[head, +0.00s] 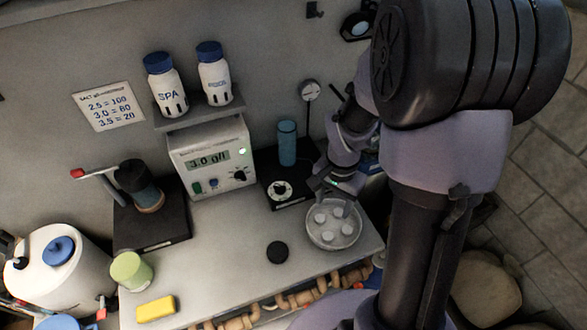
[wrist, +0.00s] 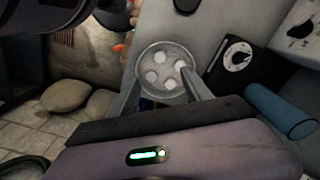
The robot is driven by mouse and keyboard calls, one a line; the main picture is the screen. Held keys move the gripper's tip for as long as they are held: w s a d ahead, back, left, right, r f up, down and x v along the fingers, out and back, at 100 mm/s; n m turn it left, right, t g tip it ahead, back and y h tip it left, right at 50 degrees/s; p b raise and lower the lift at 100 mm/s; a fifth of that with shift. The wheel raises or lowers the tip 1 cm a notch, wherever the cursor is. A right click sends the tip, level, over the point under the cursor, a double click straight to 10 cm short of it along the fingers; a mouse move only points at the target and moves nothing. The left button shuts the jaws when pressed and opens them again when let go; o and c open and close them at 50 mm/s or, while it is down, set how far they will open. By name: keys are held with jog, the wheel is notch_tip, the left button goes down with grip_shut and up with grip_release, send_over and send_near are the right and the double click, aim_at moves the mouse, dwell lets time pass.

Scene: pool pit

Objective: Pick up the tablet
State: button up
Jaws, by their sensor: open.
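Several white round tablets (head: 328,237) lie in a shallow round metal dish (head: 334,225) near the right end of the grey counter. My gripper (head: 330,186) is above the far edge of the dish in the head view. In the wrist view, my gripper (wrist: 161,76) is open, with its two fingers spread over the dish (wrist: 166,70). One tablet (wrist: 180,65) is beside the right fingertip, and another tablet (wrist: 152,77) shows between the fingers. I see nothing held. I cannot tell how high the fingertips are above the tablets.
A black stirrer base (head: 295,192) with a blue cylinder (head: 287,143) stands left of my gripper. A black disc (head: 278,252) lies on the counter left of the dish. A salinity meter (head: 212,158) stands farther left. Pipes (head: 300,298) run below the counter's front edge.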

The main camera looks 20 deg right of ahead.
aim_at(328, 236)
jog(key=f+b, duration=0.1)
jog(key=f, duration=0.5)
jog(key=f+b, duration=0.2)
jog(key=f, duration=0.3)
jog(key=f+b, duration=0.1)
jog(key=f, duration=0.5)
jog(key=shift+w+d+f+b, duration=0.2)
jog(key=shift+d+f+b, duration=0.1)
jog(key=shift+f, duration=0.05)
grip_shut()
